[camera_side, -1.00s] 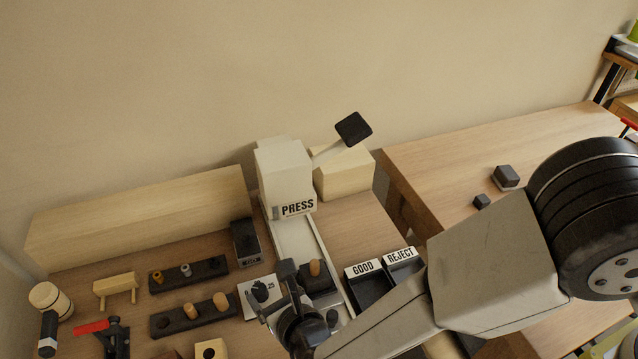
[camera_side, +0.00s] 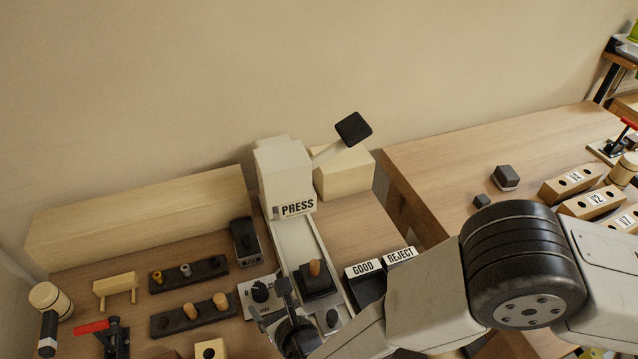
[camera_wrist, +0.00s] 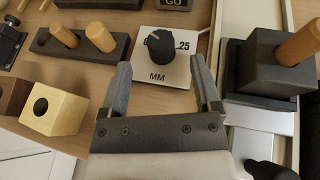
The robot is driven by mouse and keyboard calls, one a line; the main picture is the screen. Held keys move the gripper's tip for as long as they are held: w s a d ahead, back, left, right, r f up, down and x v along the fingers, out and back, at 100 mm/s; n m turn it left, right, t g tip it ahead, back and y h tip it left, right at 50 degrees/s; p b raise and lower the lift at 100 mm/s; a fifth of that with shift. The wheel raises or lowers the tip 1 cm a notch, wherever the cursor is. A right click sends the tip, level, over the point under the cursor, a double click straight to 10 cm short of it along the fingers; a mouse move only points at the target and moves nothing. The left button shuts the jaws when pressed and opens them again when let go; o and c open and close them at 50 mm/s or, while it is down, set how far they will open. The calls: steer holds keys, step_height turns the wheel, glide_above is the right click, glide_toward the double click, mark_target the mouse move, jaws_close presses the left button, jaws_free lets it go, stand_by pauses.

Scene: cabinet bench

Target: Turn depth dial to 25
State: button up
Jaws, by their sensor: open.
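The depth dial is a black knob (camera_wrist: 160,44) on a white plate (camera_wrist: 152,74) marked "25" and "MM" in the wrist view. In the side view the knob (camera_side: 261,291) stands on its plate just left of my gripper, which hides part of the plate. My gripper (camera_wrist: 166,78) is open, with one finger on each side of the plate's lower part. The knob lies beyond the fingertips, between their lines, and nothing is held. The gripper also shows in the side view (camera_side: 272,298).
A dark block with a wooden peg (camera_wrist: 277,62) stands close to the right finger. A dark peg rack (camera_wrist: 80,44) and a pale holed block (camera_wrist: 54,103) lie left. The press (camera_side: 285,178) and the GOOD and REJECT trays (camera_side: 368,289) are nearby.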

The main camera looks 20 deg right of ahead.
mark_target(258, 290)
steer(key=shift+x, duration=2.95)
jaws_close()
steer(key=shift+m+h, duration=0.5)
steer(key=shift+m, duration=0.1)
steer(key=shift+m+t+h, duration=0.3)
steer(key=shift+m+h, duration=1.2)
steer(key=shift+h, duration=0.4)
steer(key=shift+m+h, duration=1.1)
steer(key=shift+h, duration=0.2)
steer(key=shift+r+m+g+h, duration=0.1)
steer(key=shift+m+g+h, duration=0.8)
steer(key=shift+m+h, duration=0.45)
